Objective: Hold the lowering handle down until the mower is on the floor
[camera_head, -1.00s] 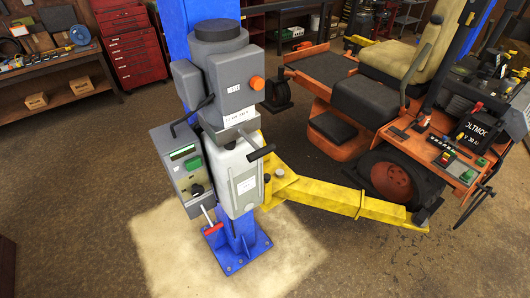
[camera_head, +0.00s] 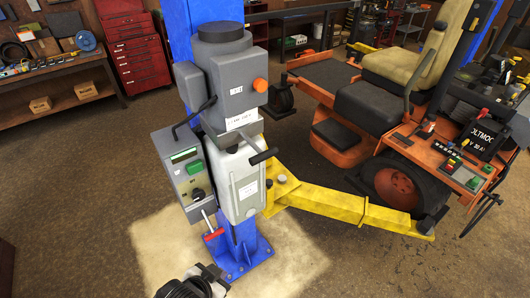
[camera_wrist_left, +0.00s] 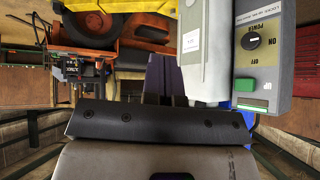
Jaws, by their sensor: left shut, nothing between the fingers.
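The orange mower (camera_head: 345,140) with its tan seat stands on the yellow lift arm (camera_head: 325,200), its front wheel by the arm's outer end. A lever with a red grip (camera_head: 214,234), apparently the lowering handle, sticks out low on the blue post (camera_head: 234,240), below the grey control box (camera_head: 186,175). My left gripper (camera_head: 210,276) is at the bottom edge of the head view, below the red grip and apart from it. It is shut and empty. In the left wrist view the box (camera_wrist_left: 263,55) appears upside down; the red grip cannot be made out there. My right gripper is out of view.
A black handle (camera_head: 263,157) juts from the white tank (camera_head: 240,185) on the post. A workbench (camera_head: 50,85) and a red tool cabinet (camera_head: 135,50) stand at the back left. The floor left of the post is clear.

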